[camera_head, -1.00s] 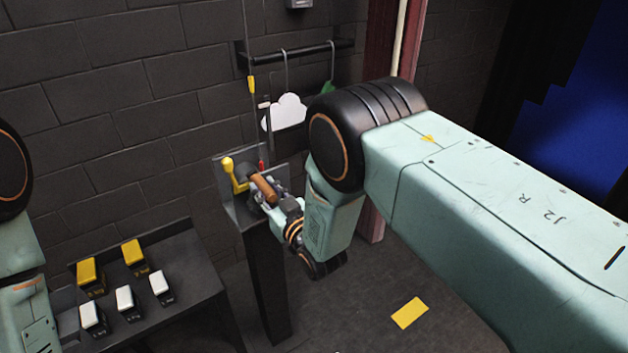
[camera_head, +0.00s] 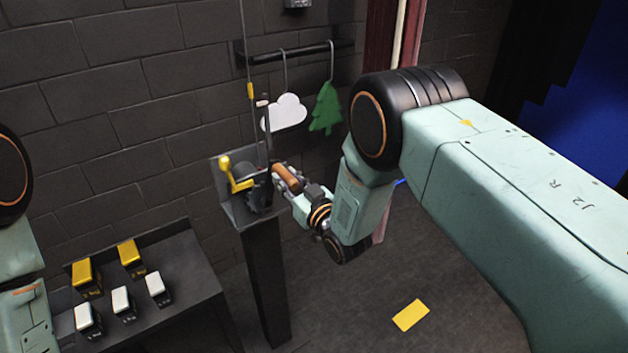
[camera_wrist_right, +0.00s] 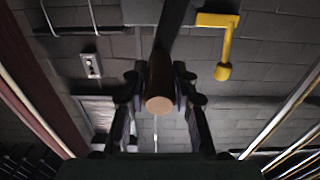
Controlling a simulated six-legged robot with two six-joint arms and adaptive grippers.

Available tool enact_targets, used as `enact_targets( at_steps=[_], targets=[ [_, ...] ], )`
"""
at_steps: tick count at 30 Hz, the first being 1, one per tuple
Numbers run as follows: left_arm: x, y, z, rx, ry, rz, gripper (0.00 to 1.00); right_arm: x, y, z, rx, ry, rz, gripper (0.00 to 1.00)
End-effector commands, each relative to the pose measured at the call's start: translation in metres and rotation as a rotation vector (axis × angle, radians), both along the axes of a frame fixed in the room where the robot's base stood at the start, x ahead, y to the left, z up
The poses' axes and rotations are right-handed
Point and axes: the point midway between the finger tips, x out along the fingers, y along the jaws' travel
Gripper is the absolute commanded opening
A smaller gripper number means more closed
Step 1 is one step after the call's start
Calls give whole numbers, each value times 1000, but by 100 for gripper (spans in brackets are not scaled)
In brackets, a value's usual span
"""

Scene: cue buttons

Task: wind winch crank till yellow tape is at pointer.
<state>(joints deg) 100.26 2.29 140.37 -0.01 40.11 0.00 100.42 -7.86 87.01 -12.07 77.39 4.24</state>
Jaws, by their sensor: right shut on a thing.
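The winch (camera_head: 258,192) is mounted on a dark post against the brick wall. Its brown crank handle (camera_head: 286,175) is at the right of the drum. My right gripper (camera_head: 290,184) is shut on this handle; in the right wrist view the handle (camera_wrist_right: 160,86) sits between both fingers. A thin cable runs up from the winch, with yellow tape (camera_head: 250,90) on it. A small pale piece (camera_head: 263,103), perhaps the pointer, is beside the cable, slightly lower than the tape. My left arm shows at the left edge, but its gripper is out of view.
A yellow lever (camera_head: 235,175) is at the winch's left. A white cloud (camera_head: 284,113) and green tree (camera_head: 325,108) hang from a wall bar (camera_head: 290,55). A dark bench (camera_head: 180,300) with yellow and white buttons stands lower left. A yellow patch (camera_head: 411,315) lies on open floor.

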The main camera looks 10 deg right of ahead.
Motion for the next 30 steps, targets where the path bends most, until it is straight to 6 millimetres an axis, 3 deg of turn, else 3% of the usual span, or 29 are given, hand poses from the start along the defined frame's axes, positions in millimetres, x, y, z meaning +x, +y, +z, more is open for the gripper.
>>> enact_targets(
  at_steps=[4,15,30],
  targets=[
    [0,0,-3,0,0,0,0,-2,-1,-9,-5,16,6,0],
    [0,0,-37,0,0,0,0,13,-38,-33,-4,17,5,0],
    [0,0,-43,0,0,0,0,17,-42,-34,-6,10,14,0]
  ],
)
